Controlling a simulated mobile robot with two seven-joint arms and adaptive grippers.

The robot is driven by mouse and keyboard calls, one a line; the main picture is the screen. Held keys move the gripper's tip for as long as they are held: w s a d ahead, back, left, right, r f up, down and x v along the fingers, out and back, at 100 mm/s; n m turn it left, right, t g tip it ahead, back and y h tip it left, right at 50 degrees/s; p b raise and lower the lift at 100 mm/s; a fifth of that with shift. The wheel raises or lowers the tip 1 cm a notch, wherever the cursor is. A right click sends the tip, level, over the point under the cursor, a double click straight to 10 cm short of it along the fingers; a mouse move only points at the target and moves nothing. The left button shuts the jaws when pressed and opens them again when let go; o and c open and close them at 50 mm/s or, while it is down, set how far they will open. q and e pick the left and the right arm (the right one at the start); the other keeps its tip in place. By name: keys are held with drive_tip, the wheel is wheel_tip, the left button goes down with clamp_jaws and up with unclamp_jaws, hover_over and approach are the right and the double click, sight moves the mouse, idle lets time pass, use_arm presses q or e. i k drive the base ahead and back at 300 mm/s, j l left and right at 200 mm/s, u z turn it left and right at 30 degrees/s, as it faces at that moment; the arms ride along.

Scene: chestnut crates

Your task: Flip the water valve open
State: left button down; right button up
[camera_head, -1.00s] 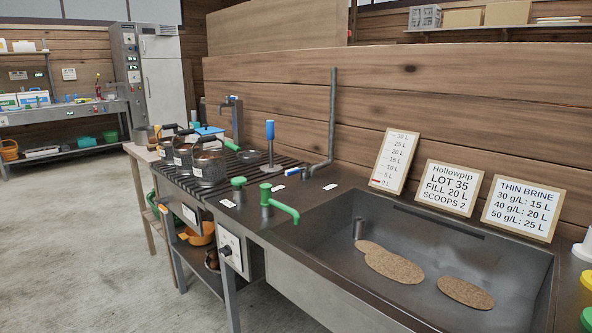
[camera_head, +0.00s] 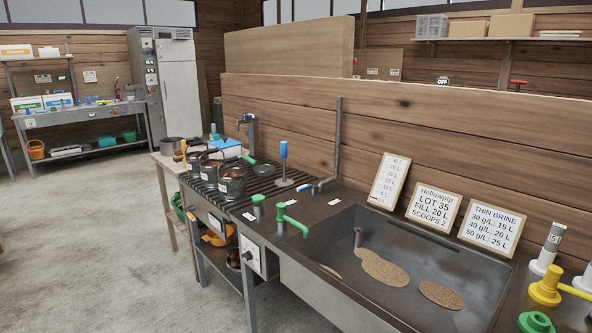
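No valve in view carries a readable "water" label, so I cannot tell for certain which is the water valve. A lever with a blue grip (camera_head: 283,150) stands upright on the ribbed counter. A small blue handle (camera_head: 304,187) lies low at the foot of the grey standing pipe (camera_head: 338,140). A green lever valve (camera_head: 290,220) points toward the sink (camera_head: 330,240) from its left rim, with a green-topped post (camera_head: 257,205) beside it. A yellow valve (camera_head: 546,287) stands at the right edge. Neither of my grippers is in view.
Several dark pots (camera_head: 232,182) stand on the ribbed counter's left. Brown patches (camera_head: 383,267) lie in the sink. Sign boards (camera_head: 434,205) lean behind it. A tall cabinet (camera_head: 170,85) and a bench (camera_head: 80,115) stand at the back left. Open concrete floor (camera_head: 100,230) lies left.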

sight(313, 184)
drive_tip(key=j+z, duration=0.1)
drive_tip(key=z, duration=0.3)
drive_tip(key=i+j+z, duration=0.1)
drive_tip(key=z, duration=0.25)
drive_tip(key=j+z, duration=0.25)
drive_tip(key=z, duration=0.15)
drive_tip(key=j+z, duration=0.25)
drive_tip(key=j, duration=0.2)
drive_tip(key=j+z, duration=0.25)
drive_tip(key=j, duration=0.2)
drive_tip(key=k+j+z, duration=0.15)
drive_tip(key=j, duration=0.3)
drive_tip(key=j+z, duration=0.1)
drive_tip(key=j, duration=0.4)
drive_tip(key=k+j, duration=0.1)
drive_tip(key=j, duration=0.3)
drive_tip(key=k+j, duration=0.1)
drive_tip(key=j, duration=0.3)
drive_tip(key=k+j, duration=0.1)
drive_tip(key=j, duration=0.3)
drive_tip(key=k+j, duration=0.1)
drive_tip(key=j, duration=0.3)
drive_tip(key=z, duration=0.05)
